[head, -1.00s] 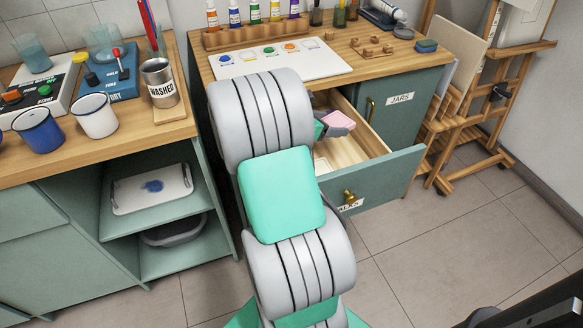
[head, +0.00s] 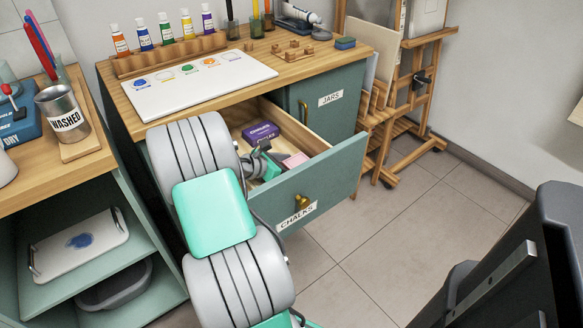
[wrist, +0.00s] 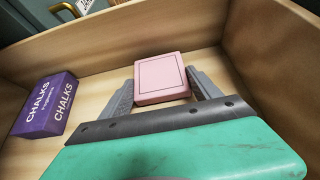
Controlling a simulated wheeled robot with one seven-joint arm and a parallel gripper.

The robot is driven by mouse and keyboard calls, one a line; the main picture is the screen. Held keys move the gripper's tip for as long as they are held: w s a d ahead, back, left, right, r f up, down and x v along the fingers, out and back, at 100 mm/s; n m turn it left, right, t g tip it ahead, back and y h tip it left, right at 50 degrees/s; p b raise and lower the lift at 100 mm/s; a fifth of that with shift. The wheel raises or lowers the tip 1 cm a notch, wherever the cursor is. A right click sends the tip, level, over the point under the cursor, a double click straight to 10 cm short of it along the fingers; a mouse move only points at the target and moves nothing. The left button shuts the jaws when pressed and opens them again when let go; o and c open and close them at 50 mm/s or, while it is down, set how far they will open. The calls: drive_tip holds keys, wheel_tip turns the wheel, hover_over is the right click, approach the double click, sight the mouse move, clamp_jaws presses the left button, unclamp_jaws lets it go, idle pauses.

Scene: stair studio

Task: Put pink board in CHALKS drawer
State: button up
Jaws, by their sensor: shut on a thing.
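The pink board (wrist: 160,76) is a flat pink rectangle with a thin dark outline. It sits between the fingers of my gripper (wrist: 161,92), which is shut on it inside the open CHALKS drawer (head: 330,170). In the head view the pink board (head: 295,160) shows near the drawer's front wall, partly behind my gripper (head: 277,162). I cannot tell whether the board touches the drawer floor. The drawer front carries a brass knob and a CHALKS label (head: 298,216).
A purple CHALKS box (head: 261,132) lies in the drawer, at the left in the wrist view (wrist: 45,105). A cabinet door labelled JARS (head: 325,98) is beside the drawer. A white palette (head: 200,84) and paint bottles stand above. An easel (head: 400,100) is at right.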

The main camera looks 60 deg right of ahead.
drive_tip(key=shift+f, duration=0.15)
drive_tip(key=o, duration=1.3)
drive_tip(key=shift+o, duration=0.2)
drive_tip(key=shift+r, duration=0.2)
drive_tip(key=p+v, duration=0.3)
drive_tip(key=v, duration=0.9)
